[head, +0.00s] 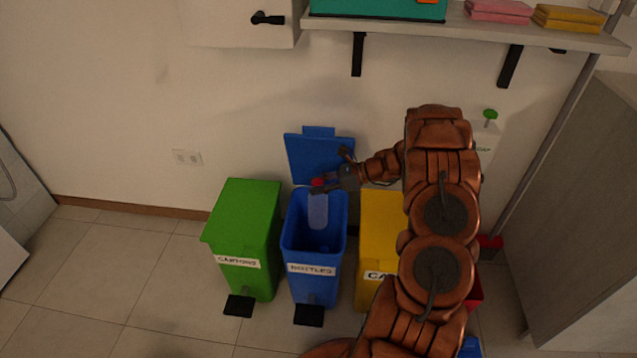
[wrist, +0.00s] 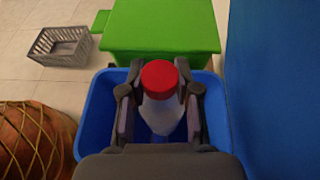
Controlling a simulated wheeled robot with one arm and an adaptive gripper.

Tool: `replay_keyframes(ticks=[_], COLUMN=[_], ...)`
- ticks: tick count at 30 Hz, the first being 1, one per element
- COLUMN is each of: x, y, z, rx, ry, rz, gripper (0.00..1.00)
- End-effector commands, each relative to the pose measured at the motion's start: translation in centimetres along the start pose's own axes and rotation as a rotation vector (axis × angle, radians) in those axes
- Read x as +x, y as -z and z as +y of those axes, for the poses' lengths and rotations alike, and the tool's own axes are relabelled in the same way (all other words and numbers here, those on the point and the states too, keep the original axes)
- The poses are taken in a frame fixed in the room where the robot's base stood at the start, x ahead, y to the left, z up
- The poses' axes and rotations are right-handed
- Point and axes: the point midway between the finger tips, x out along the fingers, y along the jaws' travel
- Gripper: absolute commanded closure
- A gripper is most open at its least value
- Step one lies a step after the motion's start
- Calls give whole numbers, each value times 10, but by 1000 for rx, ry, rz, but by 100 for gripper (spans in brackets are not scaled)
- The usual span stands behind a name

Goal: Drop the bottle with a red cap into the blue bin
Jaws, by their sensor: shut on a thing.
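The bottle with a red cap (head: 318,210) hangs upright in my gripper (head: 326,185), over the open mouth of the blue bin (head: 315,268). In the wrist view the bottle (wrist: 160,112) has a red cap (wrist: 159,79) and a pale, translucent body between the two fingers of my gripper (wrist: 160,95), which are shut on it. The blue bin's rim (wrist: 95,112) surrounds the bottle in that view. The bin is labelled "BOTTLES" and its lid (head: 320,155) stands raised at the back. The bottle's lower end seems to be at or just inside the mouth.
A closed green bin (head: 243,215) stands left of the blue bin. A yellow bin (head: 378,220) stands to the right, partly behind my arm. A wall shelf (head: 470,30) is above. A grey basket (wrist: 62,46) lies on the floor. The floor at front left is clear.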

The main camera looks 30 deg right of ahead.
Motion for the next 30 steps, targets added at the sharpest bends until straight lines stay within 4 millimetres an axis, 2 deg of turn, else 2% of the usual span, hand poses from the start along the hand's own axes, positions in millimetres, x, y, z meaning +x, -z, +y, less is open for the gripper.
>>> replay_keyframes(ticks=[1,6,19,20,28,30], x=[3,7,10,10,10,10], y=[8,19,23,23,23,23], z=[0,0,0,0,0,0], rx=[0,1,1,1,1,1], ry=[0,1,0,0,-1,-1], rz=[0,0,0,0,-1,-1], gripper=[100,100,100,67,39,39])
